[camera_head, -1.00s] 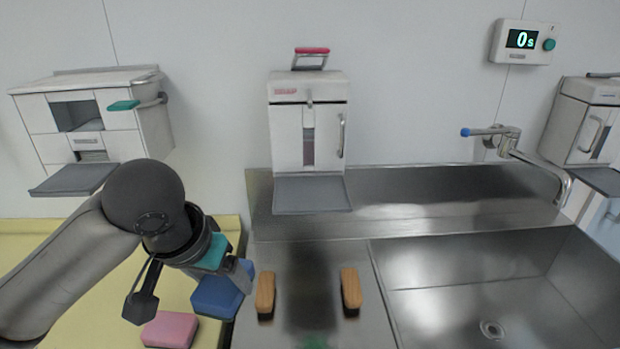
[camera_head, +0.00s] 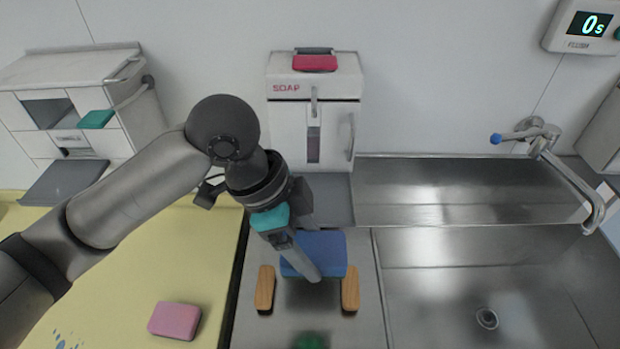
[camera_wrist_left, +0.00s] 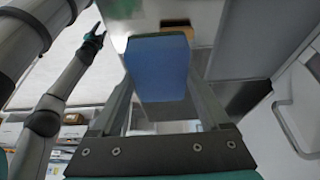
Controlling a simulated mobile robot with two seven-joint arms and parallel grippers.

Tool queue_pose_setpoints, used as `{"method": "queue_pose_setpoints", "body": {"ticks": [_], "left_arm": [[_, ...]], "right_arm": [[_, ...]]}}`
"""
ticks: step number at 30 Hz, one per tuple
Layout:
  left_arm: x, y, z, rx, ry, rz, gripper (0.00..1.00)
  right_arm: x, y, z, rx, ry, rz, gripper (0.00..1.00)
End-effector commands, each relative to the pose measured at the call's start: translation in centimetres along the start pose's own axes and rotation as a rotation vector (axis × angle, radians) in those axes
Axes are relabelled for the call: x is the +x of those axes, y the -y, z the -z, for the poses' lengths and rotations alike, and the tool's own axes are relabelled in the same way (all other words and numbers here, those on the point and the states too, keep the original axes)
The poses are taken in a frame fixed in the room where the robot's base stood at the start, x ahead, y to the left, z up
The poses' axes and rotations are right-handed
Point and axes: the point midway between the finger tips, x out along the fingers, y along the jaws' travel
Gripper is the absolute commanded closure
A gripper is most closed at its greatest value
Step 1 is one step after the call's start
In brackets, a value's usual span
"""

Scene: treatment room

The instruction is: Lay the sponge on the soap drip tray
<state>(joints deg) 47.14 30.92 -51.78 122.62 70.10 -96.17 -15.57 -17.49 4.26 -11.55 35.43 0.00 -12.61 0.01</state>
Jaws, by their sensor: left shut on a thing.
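My left gripper (camera_head: 296,250) is shut on a blue sponge (camera_head: 325,249). The sponge also fills the space between the fingers in the left wrist view (camera_wrist_left: 160,65). It is over the steel counter, in front of the grey soap drip tray (camera_head: 338,205) below the white SOAP dispenser (camera_head: 335,95). My arm hides part of the tray. A pink sponge (camera_head: 175,320) lies on the yellow surface at lower left. What looks like my right gripper (camera_wrist_left: 94,38) shows small in the left wrist view; its jaws are unclear.
Two wooden blocks (camera_head: 265,289) (camera_head: 350,288) stand on the counter near the held sponge. A steel sink (camera_head: 430,290) and a tap (camera_head: 560,160) are at right. Another dispenser with its grey tray (camera_head: 66,182) is at left.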

Motion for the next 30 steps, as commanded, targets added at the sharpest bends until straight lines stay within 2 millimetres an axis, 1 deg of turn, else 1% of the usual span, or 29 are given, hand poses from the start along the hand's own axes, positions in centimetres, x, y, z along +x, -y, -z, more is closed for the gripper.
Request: {"method": "queue_pose_setpoints", "body": {"ticks": [1,6,12,15,18,25,30], "left_arm": [[-0.1,1.1,0.1,-0.004,0.000,0.002,0.72],[-0.1,4.1,0.0,-0.005,0.000,0.002,0.72],[-0.1,7.4,0.1,-0.004,-0.001,0.002,0.72],[-0.1,8.8,0.0,-0.004,-0.001,0.002,0.72],[-0.1,9.7,0.1,-0.002,-0.001,0.001,0.72],[-0.1,10.7,0.0,-0.003,0.000,0.001,0.72],[-0.1,12.6,0.1,-0.004,-0.001,0.002,0.72]], "right_arm": [[-0.1,-0.1,-0.2,-0.001,0.003,-0.001,0.50],[-0.2,-0.4,-0.2,-0.002,0.004,-0.005,0.50],[-0.3,-0.5,0.0,-0.002,0.001,-0.007,0.50],[-0.4,-0.5,0.1,-0.002,-0.001,-0.007,0.50],[-0.4,-0.6,0.3,-0.002,-0.003,-0.007,0.50],[-0.5,-0.6,0.4,-0.001,-0.006,-0.008,0.50],[-0.6,-0.6,0.5,-0.001,-0.006,-0.008,0.50]]}}
